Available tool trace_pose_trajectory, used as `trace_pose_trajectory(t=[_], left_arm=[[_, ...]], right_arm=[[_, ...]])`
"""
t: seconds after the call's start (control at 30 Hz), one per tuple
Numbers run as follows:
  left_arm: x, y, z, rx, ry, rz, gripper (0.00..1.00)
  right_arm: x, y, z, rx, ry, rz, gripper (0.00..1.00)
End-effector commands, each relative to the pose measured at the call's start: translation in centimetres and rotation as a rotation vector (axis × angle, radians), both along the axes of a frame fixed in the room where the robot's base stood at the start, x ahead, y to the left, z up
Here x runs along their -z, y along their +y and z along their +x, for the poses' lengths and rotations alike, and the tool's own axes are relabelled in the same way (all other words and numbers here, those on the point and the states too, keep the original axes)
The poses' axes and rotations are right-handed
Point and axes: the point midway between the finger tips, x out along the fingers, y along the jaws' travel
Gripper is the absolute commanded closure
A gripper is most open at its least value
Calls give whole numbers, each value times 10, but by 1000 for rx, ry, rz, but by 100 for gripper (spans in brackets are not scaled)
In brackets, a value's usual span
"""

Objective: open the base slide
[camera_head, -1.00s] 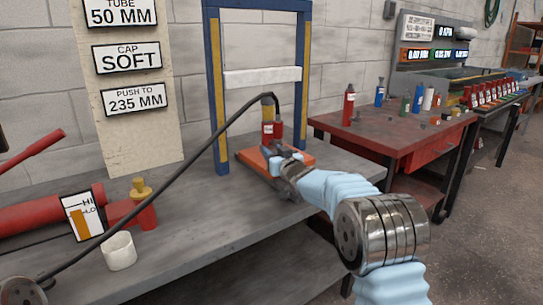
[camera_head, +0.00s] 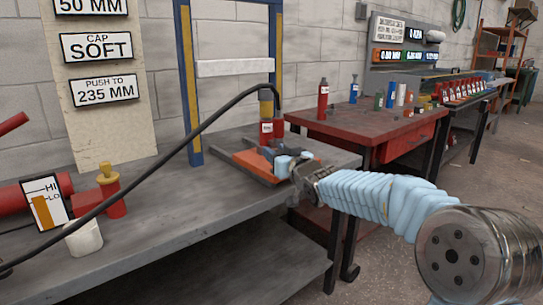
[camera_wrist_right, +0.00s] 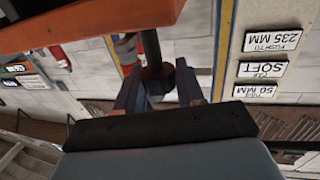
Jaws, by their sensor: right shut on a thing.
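The base slide is an orange plate (camera_head: 252,161) on a dark grey bed at the foot of the blue frame (camera_head: 188,85), on the grey bench. A red cylinder with a yellowish top (camera_head: 266,105) stands over the plate, with a black hose at its top. My right gripper (camera_head: 285,163) is at the near right side of the slide. In the right wrist view its fingers (camera_wrist_right: 158,92) are shut around a dark knob (camera_wrist_right: 155,76) on a rod, beside the orange plate (camera_wrist_right: 90,22). The gripper partly hides the slide's right side. My left gripper is not in view.
The black hose (camera_head: 180,150) arches across. A red table (camera_head: 350,122) with bottles stands behind right.

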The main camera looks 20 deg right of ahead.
Motion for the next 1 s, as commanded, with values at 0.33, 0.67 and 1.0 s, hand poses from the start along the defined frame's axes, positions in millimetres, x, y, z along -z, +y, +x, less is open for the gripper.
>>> trace_pose_trajectory(t=[0.33, 0.67, 1.0], left_arm=[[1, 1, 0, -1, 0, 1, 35], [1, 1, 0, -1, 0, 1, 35], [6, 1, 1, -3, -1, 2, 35]], right_arm=[[0, -1, -3, 0, 1, 0, 100], [0, -1, -3, 0, 1, 0, 43], [0, -3, -18, 1, -2, 3, 43]])
